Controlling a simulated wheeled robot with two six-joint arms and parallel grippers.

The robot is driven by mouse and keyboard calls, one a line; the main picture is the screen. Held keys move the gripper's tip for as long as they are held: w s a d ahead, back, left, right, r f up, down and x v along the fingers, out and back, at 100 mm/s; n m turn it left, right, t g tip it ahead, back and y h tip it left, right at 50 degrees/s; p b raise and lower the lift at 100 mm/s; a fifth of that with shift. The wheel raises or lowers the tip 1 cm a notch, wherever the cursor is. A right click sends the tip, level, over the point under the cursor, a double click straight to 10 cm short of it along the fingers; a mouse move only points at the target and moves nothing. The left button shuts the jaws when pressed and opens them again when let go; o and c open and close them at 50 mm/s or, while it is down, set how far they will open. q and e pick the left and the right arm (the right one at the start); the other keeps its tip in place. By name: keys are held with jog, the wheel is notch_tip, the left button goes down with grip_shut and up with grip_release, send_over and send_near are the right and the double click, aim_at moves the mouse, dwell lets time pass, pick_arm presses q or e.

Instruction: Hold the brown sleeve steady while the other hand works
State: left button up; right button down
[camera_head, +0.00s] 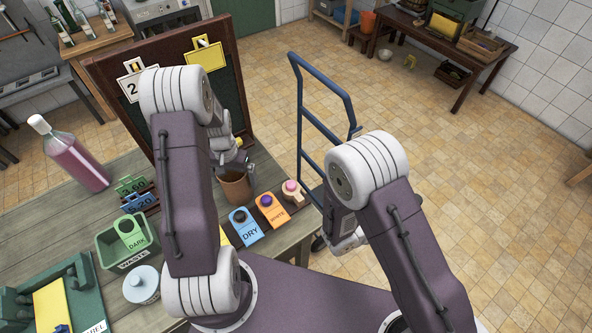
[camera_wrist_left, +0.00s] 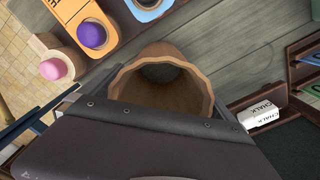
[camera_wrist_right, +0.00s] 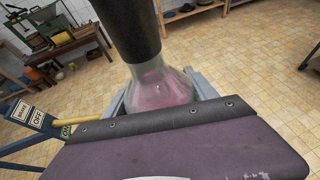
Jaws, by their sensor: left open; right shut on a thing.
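The brown sleeve (camera_head: 236,189) stands on the table below my left gripper (camera_head: 238,166). In the left wrist view the sleeve (camera_wrist_left: 190,92) shows its open, wavy-edged mouth; its lower part is hidden by my wrist. My left gripper is open, with a finger at either side of the sleeve; contact cannot be told. In the right wrist view my right gripper (camera_wrist_right: 160,88) is shut on a clear glass bottle (camera_wrist_right: 160,92) with pink contents and a dark neck. My right arm hides this bottle in the head view.
Orange (camera_head: 271,209) and blue (camera_head: 244,226) tags and a pink-topped wooden piece (camera_head: 291,191) lie close to the sleeve. A framed board (camera_head: 222,85) stands behind it. A blue trolley frame (camera_head: 325,125) stands beyond the table's right edge. A pink bottle (camera_head: 78,160) stands at the left.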

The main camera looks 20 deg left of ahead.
pick_arm(q)
jog(key=shift+f, duration=0.55)
jog(key=c, duration=1)
jog(key=shift+c, duration=0.2)
jog(key=o, duration=1)
jog(key=shift+o, duration=0.2)
notch_tip(320, 180, up, 12)
